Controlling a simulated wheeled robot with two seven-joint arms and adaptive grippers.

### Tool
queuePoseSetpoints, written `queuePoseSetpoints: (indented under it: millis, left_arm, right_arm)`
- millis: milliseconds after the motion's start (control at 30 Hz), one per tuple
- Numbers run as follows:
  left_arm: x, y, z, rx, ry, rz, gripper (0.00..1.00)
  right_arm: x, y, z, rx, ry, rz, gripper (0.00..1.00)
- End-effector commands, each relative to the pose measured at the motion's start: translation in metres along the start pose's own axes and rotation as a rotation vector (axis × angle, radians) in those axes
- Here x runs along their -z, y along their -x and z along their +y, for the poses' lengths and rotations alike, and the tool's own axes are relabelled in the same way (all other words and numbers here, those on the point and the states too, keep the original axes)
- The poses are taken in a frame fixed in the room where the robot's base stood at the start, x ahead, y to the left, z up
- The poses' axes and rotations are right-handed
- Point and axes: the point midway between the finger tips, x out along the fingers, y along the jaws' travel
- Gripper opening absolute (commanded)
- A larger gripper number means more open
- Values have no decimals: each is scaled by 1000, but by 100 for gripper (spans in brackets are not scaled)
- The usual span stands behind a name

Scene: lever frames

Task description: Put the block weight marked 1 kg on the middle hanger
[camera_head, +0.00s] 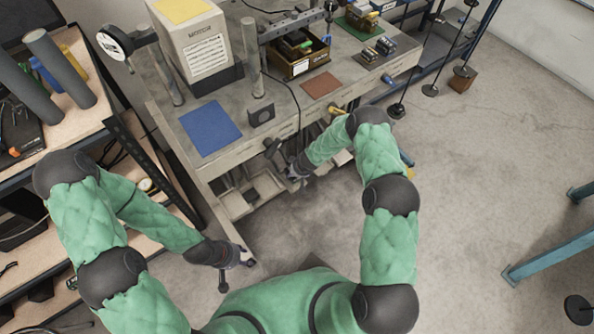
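A small dark block (261,114) stands on the grey workbench (290,92), right of a blue mat; I cannot read any mark on it. Three black hangers with thin rods and round plates hang past the bench's far right end: a near one (397,111), a middle one (430,91) and a far one (464,71). My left gripper (237,273) is open and empty, low in front of the bench. My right gripper (284,163) is at the bench's front edge, near the dark block but apart from it; its fingers look spread and empty.
Shelving (30,165) stands at left. The floor at right (500,170) is mostly clear.

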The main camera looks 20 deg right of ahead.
Motion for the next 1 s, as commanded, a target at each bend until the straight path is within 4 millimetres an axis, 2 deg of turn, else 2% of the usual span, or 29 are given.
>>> queuePoseSetpoints:
  millis: [133, 600, 633, 1000]
  left_arm:
    - [0, -6, -2, 0, 0, -1, 40]
    - [0, -9, -3, 0, 0, 0, 40]
    - [0, -8, -3, 0, 0, 0, 40]
    - [0, -7, -3, 0, 0, 0, 40]
  right_arm:
    - [-3, -11, 1, -1, 0, 3, 5]
    - [-4, -14, 1, -2, 0, 5, 5]
    - [-6, -15, 0, 1, 0, 1, 72]
    - [-6, -14, 0, 1, 0, 0, 74]
